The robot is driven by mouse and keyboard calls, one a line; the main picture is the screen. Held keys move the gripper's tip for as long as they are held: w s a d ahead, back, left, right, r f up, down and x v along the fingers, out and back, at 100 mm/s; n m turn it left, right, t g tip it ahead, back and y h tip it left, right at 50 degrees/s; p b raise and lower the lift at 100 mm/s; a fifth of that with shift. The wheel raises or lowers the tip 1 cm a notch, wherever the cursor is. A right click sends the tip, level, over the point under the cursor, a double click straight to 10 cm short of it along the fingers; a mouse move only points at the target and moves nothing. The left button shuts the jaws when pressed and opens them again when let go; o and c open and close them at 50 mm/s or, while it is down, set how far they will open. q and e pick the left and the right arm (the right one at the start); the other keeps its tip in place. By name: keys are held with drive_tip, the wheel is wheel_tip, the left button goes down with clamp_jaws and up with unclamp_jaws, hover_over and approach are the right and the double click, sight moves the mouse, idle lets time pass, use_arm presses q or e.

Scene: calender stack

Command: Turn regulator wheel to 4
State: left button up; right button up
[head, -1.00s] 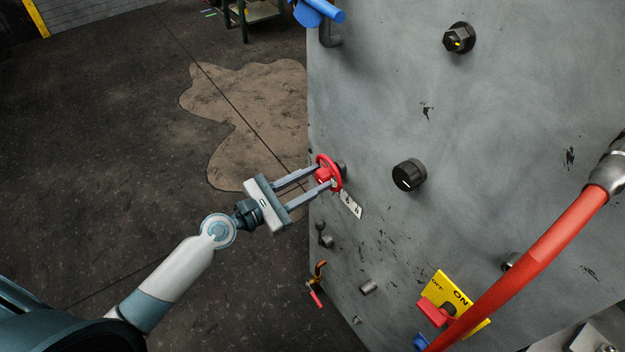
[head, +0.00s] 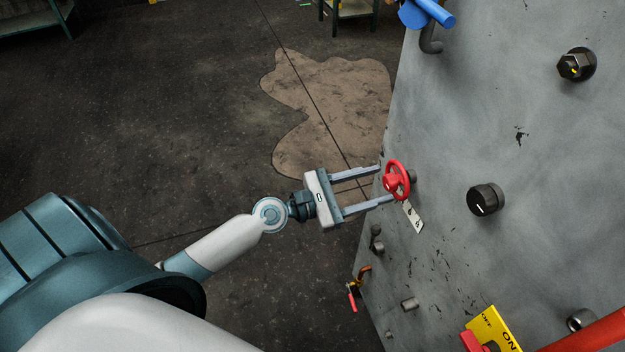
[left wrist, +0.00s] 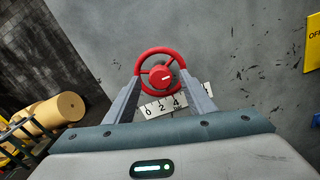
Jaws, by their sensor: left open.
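The red regulator wheel (head: 398,180) sticks out from the left side of the grey panel; it also shows in the left wrist view (left wrist: 147,57). A light mark on its hub points right in the left wrist view. Below it is a white scale plate (left wrist: 163,106) with 0, 2 and 4 readable; more of it is hidden by a finger. My left gripper (head: 386,182) is open, its two fingers at opposite sides of the wheel's rim. I cannot tell whether they touch it. My right gripper is not in view.
A black knob (head: 486,200) and a hexagonal knob (head: 576,65) are to the right on the panel. A blue handle (head: 430,12) is above, a small red-handled valve (head: 357,290) below. A yellow ON/OFF plate (head: 494,327) is at lower right. Open floor lies left.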

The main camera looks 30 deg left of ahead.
use_arm(q)
drive_tip(key=b+v, duration=0.9)
drive_tip(key=v, duration=0.6)
drive_tip(key=shift+s+a, duration=0.2)
drive_tip(key=shift+s, duration=0.05)
